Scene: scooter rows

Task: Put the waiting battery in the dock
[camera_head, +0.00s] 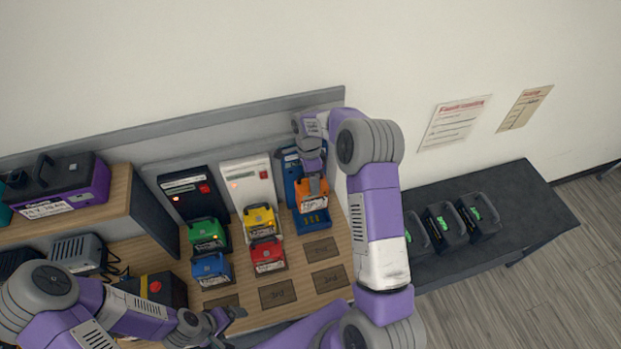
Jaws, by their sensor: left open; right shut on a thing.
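An orange battery (313,193) is at the blue dock (313,219), over the dock's back part. The front of the dock's bay shows bare below it. I cannot tell whether the battery is seated or held just above. My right gripper (312,172) comes down from above and is shut on the orange battery; its fingertips are partly hidden. My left gripper (232,318) is open and empty, low over the bench's front edge.
A black dock (184,186) has a green battery (207,234), and a white dock (248,178) has a yellow battery (259,220). Blue (211,270) and red (267,256) batteries stand in front. Marked bench spots (329,279) are empty. Black batteries (478,214) stand on the right table.

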